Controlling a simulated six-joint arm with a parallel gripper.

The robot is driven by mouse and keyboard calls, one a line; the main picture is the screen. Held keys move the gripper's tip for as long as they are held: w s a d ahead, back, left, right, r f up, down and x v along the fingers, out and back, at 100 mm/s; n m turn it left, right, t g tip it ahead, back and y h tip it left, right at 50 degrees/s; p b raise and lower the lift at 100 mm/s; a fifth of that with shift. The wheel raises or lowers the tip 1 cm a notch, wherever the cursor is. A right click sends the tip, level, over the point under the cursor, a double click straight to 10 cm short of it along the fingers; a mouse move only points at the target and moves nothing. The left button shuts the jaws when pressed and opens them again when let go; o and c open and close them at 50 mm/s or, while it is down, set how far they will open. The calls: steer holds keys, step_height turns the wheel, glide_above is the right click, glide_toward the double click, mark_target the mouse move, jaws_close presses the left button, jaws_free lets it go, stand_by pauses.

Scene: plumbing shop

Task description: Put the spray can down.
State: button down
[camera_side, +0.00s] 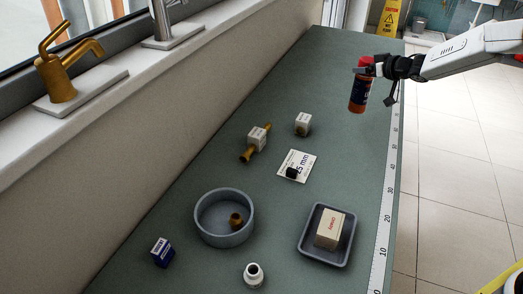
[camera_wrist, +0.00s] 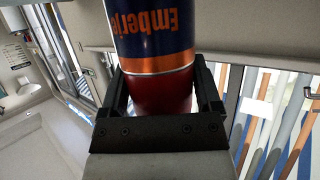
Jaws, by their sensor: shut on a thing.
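The spray can (camera_side: 358,98) is orange and dark blue with a red top. In the side view it hangs upright at the far right of the bench (camera_side: 290,80). My gripper (camera_side: 366,67) is shut on it near its red upper part. In the wrist view the can (camera_wrist: 152,40) stands between both fingers of my gripper (camera_wrist: 162,100), with part of its lettering showing upside down. The can appears to be above the bench surface; the exact height of its base cannot be told.
A round grey bowl (camera_side: 224,240) holds a brass fitting. A grey tray (camera_side: 309,252) holds a box (camera_side: 330,229). A card (camera_side: 304,160), a blue box (camera_side: 162,252), a white fitting (camera_side: 254,275) and small tagged fittings lie nearby. The far bench is clear; a ruler strip (camera_side: 388,200) lines the right edge.

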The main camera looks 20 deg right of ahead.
steer(key=shift+w+d+f, duration=0.15)
steer(key=shift+w+f, duration=0.6)
steer(key=shift+f, duration=0.15)
steer(key=shift+w+d+f, duration=0.1)
steer(key=shift+w+f, duration=0.65)
steer(key=shift+f, duration=0.1)
steer(key=shift+w+f, duration=0.15)
steer(key=shift+f, duration=0.75)
steer(key=shift+w+f, duration=0.1)
steer(key=shift+f, duration=1)
jaws_free()
steer(key=shift+r, duration=0.15)
steer(key=v, duration=1.2)
